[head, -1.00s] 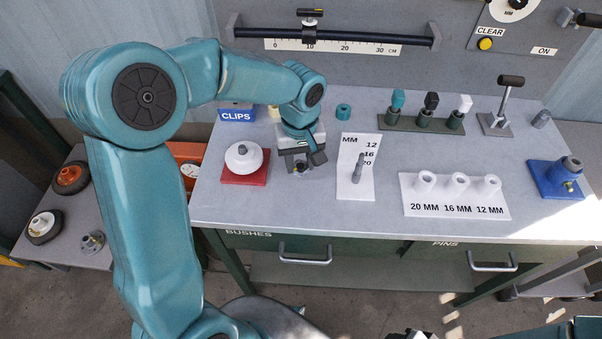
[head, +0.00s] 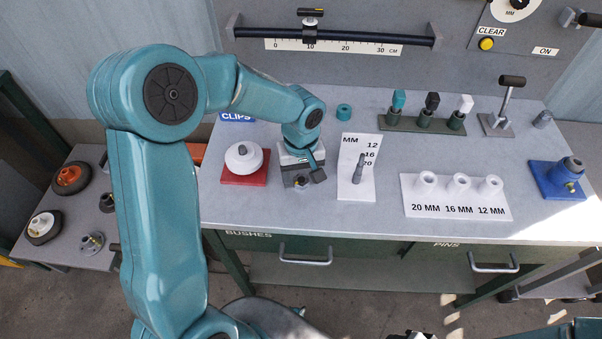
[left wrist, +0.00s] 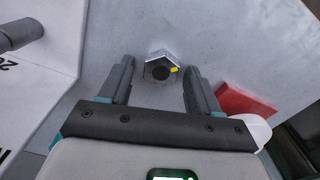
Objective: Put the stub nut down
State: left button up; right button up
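The stub nut (left wrist: 160,69) is a grey hex piece with a dark round middle and a yellow mark. In the left wrist view it lies on the grey bench top between my finger tips, with a gap on either side. My left gripper (left wrist: 158,72) is open around it, not touching it. In the head view the left gripper (head: 303,180) points down at the bench between the red block and the white MM card, and the nut is hard to make out there. Only a small piece of what may be my right gripper (head: 410,335) shows at the bottom edge.
The red block with a white round part (head: 243,160) is close on the left. The white MM card (head: 357,185) with a grey pin is close on the right. A white holder with 20, 16 and 12 MM sockets (head: 457,208) stands farther right. Bare bench lies in front.

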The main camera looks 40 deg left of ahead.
pick_arm(q)
jog(key=shift+r, duration=0.1)
notch_tip(320, 180, up, 12)
jog(key=shift+p, duration=0.4)
dwell(0.6)
